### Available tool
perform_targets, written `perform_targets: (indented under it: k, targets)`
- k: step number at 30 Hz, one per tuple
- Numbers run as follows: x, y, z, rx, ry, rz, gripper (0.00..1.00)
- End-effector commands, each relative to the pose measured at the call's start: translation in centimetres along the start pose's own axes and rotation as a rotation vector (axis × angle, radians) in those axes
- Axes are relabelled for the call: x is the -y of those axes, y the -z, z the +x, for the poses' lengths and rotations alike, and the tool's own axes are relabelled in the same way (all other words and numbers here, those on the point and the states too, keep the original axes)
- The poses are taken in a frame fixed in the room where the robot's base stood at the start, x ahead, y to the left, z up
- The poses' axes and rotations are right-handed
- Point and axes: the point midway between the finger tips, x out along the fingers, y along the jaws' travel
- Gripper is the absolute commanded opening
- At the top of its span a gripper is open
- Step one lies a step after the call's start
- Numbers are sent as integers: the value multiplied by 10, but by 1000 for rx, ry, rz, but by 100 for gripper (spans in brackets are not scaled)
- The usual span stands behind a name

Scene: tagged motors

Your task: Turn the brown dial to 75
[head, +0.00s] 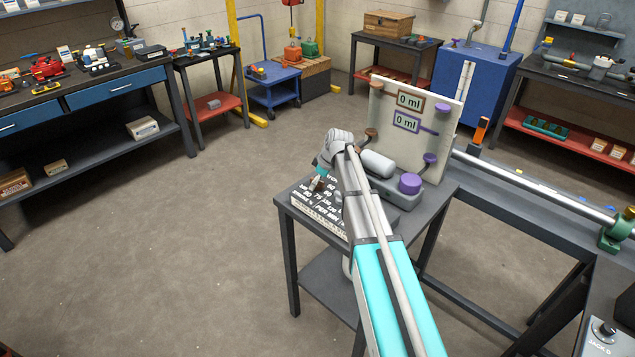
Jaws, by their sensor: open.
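A box with a dark, printed top face (303,193) sits on the small grey table, with numbers including 50, 60, 75 and 90 on it. A small brown part, apparently the brown dial (321,184), shows on this face right at my gripper. My gripper (317,183) is open and points down at the dial. Its fingers are very small here, so I cannot tell whether they touch the dial or are around it. The dial's pointer and setting cannot be made out. My arm hides the right part of the box.
A white panel (388,125) with brown and purple fittings and two "0 ml" displays stands behind my arm. A grey cylinder (378,164) and a purple knob (410,183) are close on the arm's right. The floor left of the table is clear.

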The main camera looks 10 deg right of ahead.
Motion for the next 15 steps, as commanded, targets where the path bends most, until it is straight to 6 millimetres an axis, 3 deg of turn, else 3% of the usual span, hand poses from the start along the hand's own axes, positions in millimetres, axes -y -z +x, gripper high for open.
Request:
perform_targets:
  k: [2,15]
  targets:
    - [0,0,0,0,0,0,85]
    - [0,0,0,0,-1,0,5]
